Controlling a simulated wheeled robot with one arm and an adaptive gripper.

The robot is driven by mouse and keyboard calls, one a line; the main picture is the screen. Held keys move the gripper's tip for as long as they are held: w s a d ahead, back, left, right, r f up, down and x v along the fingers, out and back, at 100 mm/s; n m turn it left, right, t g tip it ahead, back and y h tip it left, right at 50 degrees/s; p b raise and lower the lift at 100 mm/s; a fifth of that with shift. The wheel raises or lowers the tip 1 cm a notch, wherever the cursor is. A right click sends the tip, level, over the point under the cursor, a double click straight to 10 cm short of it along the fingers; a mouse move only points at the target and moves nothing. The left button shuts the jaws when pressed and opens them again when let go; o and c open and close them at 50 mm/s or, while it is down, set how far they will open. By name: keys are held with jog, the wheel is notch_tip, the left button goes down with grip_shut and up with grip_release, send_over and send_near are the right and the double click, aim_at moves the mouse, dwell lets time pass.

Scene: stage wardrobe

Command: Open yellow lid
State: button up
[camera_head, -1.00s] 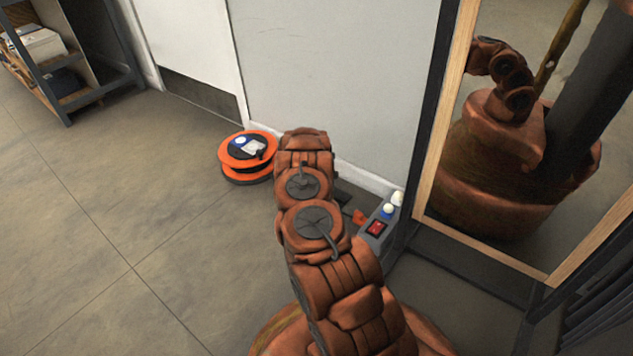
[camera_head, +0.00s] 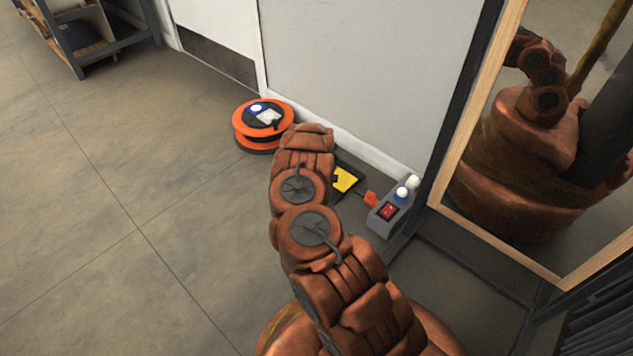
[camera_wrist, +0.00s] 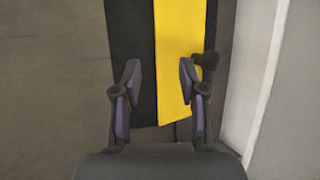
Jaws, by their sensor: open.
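The yellow lid (camera_head: 345,179) lies low on the floor by the wall in the head view, partly hidden behind my arm. In the wrist view the yellow lid (camera_wrist: 178,50) is a long flat panel with a black strip (camera_wrist: 130,50) along its left side. A dark knob (camera_wrist: 209,60) sticks out near its right edge, beside the right finger. My gripper (camera_wrist: 160,70) is open and empty, its fingers spread over the black strip and the yellow panel. I cannot tell whether a finger touches the lid. My arm hides the gripper in the head view.
An orange cable reel (camera_head: 263,122) stands left of the lid. A grey box (camera_head: 391,212) with a red switch and white and blue knobs stands to the right, near a wood-framed mirror (camera_head: 487,250). The wall (camera_head: 360,70) rises behind. The floor at left is clear.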

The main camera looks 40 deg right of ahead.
jog(key=shift+o, duration=1.1)
jog(key=shift+r, duration=0.4)
jog(key=shift+r, duration=0.1)
jog(key=v, duration=1.1)
jog(key=shift+s+a+r, duration=0.15)
jog(key=shift+s+r, duration=0.1)
jog(key=shift+s, duration=0.05)
